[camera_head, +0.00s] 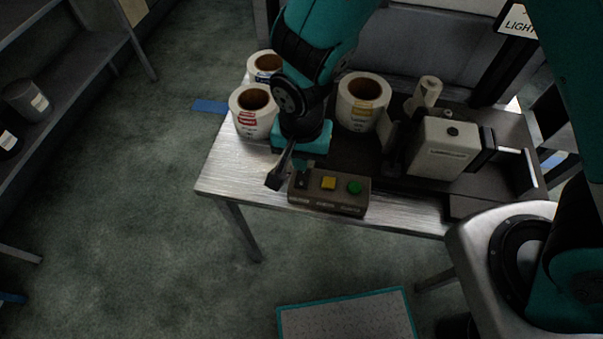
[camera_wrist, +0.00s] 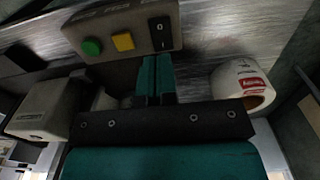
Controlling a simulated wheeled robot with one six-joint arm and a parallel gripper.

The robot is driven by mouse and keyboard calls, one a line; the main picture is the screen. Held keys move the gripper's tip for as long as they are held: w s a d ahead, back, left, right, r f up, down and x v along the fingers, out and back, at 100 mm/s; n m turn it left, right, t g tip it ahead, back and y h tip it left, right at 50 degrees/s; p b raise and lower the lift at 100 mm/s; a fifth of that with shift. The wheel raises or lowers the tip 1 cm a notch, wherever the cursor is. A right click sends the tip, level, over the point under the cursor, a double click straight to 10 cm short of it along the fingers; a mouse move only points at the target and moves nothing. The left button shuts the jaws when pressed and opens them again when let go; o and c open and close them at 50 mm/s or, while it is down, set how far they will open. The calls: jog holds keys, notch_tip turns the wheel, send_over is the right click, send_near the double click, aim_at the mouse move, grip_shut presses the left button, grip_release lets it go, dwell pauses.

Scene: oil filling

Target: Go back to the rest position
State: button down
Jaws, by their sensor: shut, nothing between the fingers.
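My gripper (camera_head: 290,168) hangs at the end of my teal arm above the front edge of the metal table (camera_head: 222,178). It is right by the left end of the control box (camera_head: 326,205), which has a black switch, a yellow button and a green button. In the wrist view, my gripper's teal fingers (camera_wrist: 156,76) are together with nothing between them. They point toward the control box (camera_wrist: 135,40), close to its black switch. I cannot tell whether the fingertips touch the box.
Label rolls (camera_head: 252,116) stand behind and left of my arm, and another roll (camera_head: 361,104) stands to its right. A pale machine (camera_head: 441,147) is on the table's right side. Grey shelves (camera_head: 75,75) stand at far left.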

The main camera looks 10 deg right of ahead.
dwell(0.3)
jog(key=s+d+r+n+y, duration=0.1)
jog(key=s+d+r+n, duration=0.2)
jog(key=r, duration=0.5)
jog(key=s+d+r+n+y, duration=0.1)
jog(key=s+d+r+n, duration=0.2)
jog(key=r, duration=0.5)
jog(key=s+d+r+n+y, duration=0.2)
jog(key=s+d+r+n, duration=0.1)
jog(key=r, duration=0.5)
jog(key=shift+s+d+n, duration=0.35)
jog(key=shift+s+n, duration=0.3)
jog(key=shift+n, duration=0.35)
